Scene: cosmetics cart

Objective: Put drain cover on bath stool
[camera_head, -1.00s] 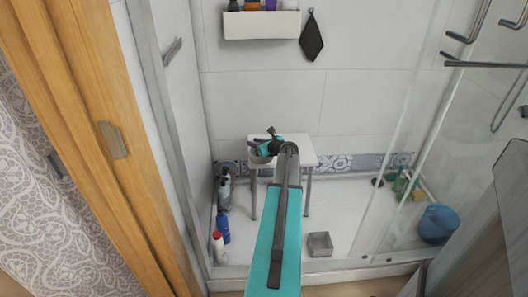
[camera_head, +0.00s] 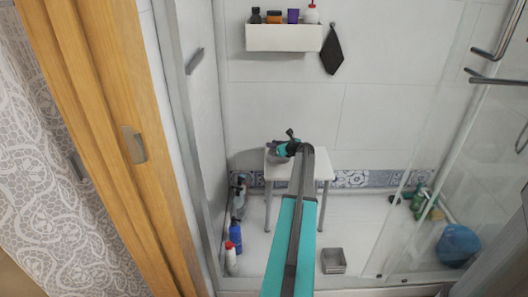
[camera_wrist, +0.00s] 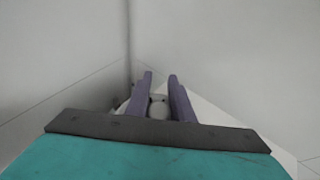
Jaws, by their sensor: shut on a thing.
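The white bath stool (camera_head: 322,168) stands in the shower against the back wall, partly hidden behind my arm. My gripper (camera_head: 281,150) is over the stool's left part in the head view; its height above the seat is hard to judge. In the wrist view my gripper's two purple-grey fingers (camera_wrist: 160,80) close on a pale, round thing (camera_wrist: 157,109), probably the drain cover, mostly hidden by the fingers and the gripper body. A white surface, likely the stool seat (camera_wrist: 205,112), shows at the right of the fingers.
A white wall shelf (camera_head: 284,38) with bottles and a hanging dark cloth (camera_head: 331,50) are above. Bottles (camera_head: 235,237) stand left of the stool. A glass door and a blue round object (camera_head: 457,245) are at the right.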

